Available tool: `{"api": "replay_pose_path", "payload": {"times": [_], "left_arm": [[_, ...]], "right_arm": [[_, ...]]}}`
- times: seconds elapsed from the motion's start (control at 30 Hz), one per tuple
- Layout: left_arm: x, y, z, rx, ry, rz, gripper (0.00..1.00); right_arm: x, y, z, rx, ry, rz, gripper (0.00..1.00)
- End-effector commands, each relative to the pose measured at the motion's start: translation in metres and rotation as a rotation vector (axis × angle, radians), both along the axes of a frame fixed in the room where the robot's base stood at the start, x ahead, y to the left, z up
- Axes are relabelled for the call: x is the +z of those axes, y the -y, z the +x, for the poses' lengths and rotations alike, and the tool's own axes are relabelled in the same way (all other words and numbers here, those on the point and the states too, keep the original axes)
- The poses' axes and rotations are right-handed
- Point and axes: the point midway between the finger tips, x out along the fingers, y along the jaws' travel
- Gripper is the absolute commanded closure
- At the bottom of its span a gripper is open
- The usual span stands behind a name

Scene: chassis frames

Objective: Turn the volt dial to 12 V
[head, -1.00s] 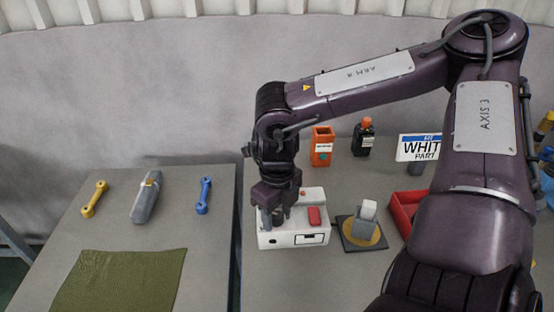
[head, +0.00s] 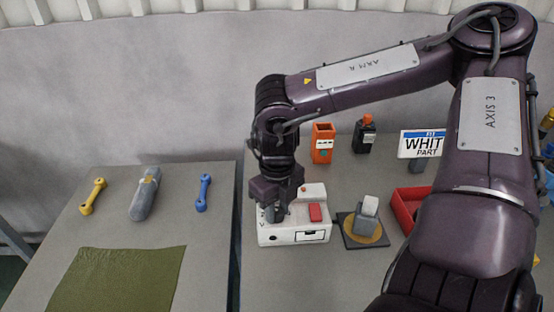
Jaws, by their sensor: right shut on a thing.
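A white box-shaped device (head: 308,237) stands on the right-hand table, with a red switch on its top right and a dark display on its front. My right gripper (head: 274,213) reaches down over the left part of its top and is shut on the volt dial there. The dial is mostly hidden by the fingers, so its pointer and setting cannot be read. My left gripper is not in view.
A grey block on a tan disc and dark plate (head: 350,238) stands just right of the device. A red tray (head: 408,205), an orange holder (head: 322,150), a dark bottle (head: 364,138) and a sign (head: 421,144) stand around. The left table (head: 205,260) holds a green cloth (head: 120,275) and tools.

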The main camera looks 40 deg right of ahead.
Motion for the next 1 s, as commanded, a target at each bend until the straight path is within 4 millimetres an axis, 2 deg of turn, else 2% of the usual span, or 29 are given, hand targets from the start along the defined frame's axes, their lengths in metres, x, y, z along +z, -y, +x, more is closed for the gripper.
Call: {"api": "replay_pose_path", "payload": {"times": [0.03, 0.4, 0.7, 1.0], "left_arm": [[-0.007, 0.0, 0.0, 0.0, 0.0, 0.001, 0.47], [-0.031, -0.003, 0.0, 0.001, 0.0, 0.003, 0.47], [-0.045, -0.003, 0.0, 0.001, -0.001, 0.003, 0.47], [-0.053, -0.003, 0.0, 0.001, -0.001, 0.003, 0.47]], "right_arm": [[-0.002, 0.001, 0.001, -0.037, 0.004, -0.003, 0.96], [-0.002, 0.001, 0.001, -0.381, 0.005, -0.003, 0.96], [-0.001, 0.001, 0.001, -0.641, 0.006, -0.002, 0.96], [0.0, 0.001, 0.001, -0.817, 0.004, -0.001, 0.96]]}}
